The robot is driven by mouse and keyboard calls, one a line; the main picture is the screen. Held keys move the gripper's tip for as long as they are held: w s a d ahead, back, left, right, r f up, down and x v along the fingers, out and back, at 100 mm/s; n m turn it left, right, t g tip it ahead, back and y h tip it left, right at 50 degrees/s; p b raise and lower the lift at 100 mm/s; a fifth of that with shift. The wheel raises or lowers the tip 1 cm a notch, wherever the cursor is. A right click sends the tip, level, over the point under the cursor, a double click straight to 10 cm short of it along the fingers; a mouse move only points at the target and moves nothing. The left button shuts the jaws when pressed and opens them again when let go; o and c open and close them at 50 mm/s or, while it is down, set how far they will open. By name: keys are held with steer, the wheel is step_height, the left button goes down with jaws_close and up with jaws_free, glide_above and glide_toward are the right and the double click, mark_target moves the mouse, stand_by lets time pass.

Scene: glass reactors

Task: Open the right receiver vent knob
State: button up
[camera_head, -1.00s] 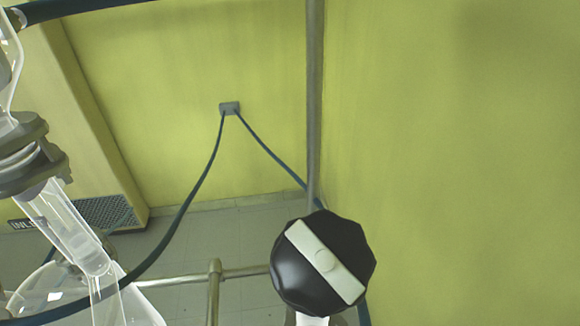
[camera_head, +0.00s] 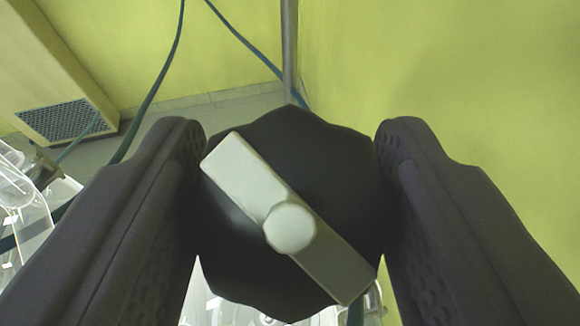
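The vent knob (camera_head: 235,235) is a black, scalloped round knob with a pale grey bar across its face and a round cap in the bar's middle. It fills the centre of the view. The bar slants from upper left to lower right. The two dark fingers of my gripper (camera_head: 291,180) stand on the left and right sides of the knob. Both inner pads meet its rim, with no clear gap on either side, so the gripper appears shut on it. The valve stem behind the knob is hidden.
A vertical metal pole (camera_head: 289,50) rises behind the knob. Blue-green hoses (camera_head: 155,90) hang near the yellow wall (camera_head: 460,80). Clear glassware (camera_head: 25,185) stands at the left edge. A vent grille (camera_head: 68,119) is low at the back left.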

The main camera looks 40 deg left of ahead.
steer(key=c, duration=0.4)
steer(key=shift+r+n+p, duration=0.15)
steer(key=shift+n+p, duration=0.15)
steer(key=shift+p, duration=0.6)
steer(key=shift+r+g+y+p, duration=0.1)
steer(key=shift+g+y+p, duration=0.2)
steer(key=shift+p, duration=0.4)
steer(key=n+p, duration=0.1)
steer(key=p, duration=0.2)
steer(key=shift+d+n+g+y, duration=0.1)
steer(key=shift+n+g+y, duration=0.2)
steer(key=shift+n+y, duration=0.1)
steer(key=n+g+y+p, duration=0.1)
steer(key=n+p, duration=0.2)
steer(key=p, duration=0.1)
steer(key=shift+g, duration=0.3)
steer(key=shift+c, duration=0.2)
steer(key=shift+n+g+y+p, duration=0.3)
steer(key=shift+n+g+p, duration=0.2)
steer(key=shift+n+p, duration=0.35)
steer(key=shift+f, duration=0.2)
